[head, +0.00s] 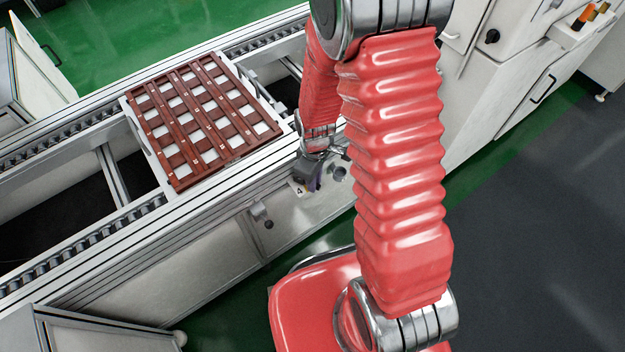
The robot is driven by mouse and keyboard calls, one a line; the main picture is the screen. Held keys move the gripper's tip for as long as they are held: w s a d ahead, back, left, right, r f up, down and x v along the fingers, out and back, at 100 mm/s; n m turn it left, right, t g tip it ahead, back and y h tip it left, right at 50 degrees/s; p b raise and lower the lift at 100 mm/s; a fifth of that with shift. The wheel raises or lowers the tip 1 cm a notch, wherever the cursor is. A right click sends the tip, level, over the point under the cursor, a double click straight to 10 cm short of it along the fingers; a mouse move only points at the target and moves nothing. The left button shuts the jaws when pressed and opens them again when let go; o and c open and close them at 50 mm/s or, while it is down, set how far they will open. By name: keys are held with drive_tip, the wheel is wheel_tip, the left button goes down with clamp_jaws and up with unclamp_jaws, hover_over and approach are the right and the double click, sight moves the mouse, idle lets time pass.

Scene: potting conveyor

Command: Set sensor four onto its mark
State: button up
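A small white label with a "4" (298,190) shows on the metal ledge at the conveyor's near side. My gripper (313,178) points down close to the ledge, just right of this label. Its fingers are small and dark here, and I cannot tell whether they are open or shut. A small purple patch shows at the fingers; I cannot tell whether it is part of a sensor. A round grey fitting (340,174) is on the ledge just right of the gripper. No sensor can be clearly made out, and my red arm hides part of the ledge.
A red-brown slotted tray (187,176) with pale cells sits in a white frame on the conveyor, left of my gripper. A conveyor rail (85,238) runs along the near side. White cabinets (500,70) stand at the right. Grey floor (545,240) at the right is clear.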

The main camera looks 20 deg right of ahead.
clamp_jaws()
drive_tip(key=shift+s, duration=0.1)
drive_tip(key=shift+s+a+m, duration=0.15)
drive_tip(key=shift+a+m, duration=0.15)
drive_tip(key=shift+m, duration=0.55)
drive_tip(key=shift+s+a+m, duration=0.2)
drive_tip(key=shift+a+m, duration=0.05)
drive_tip(key=shift+m, duration=0.65)
drive_tip(key=shift+s+a+m, duration=0.15)
drive_tip(key=shift+a+m, duration=0.15)
drive_tip(key=shift+m, duration=0.55)
drive_tip(key=shift+o, duration=2.2)
unclamp_jaws()
drive_tip(key=shift+w, duration=0.1)
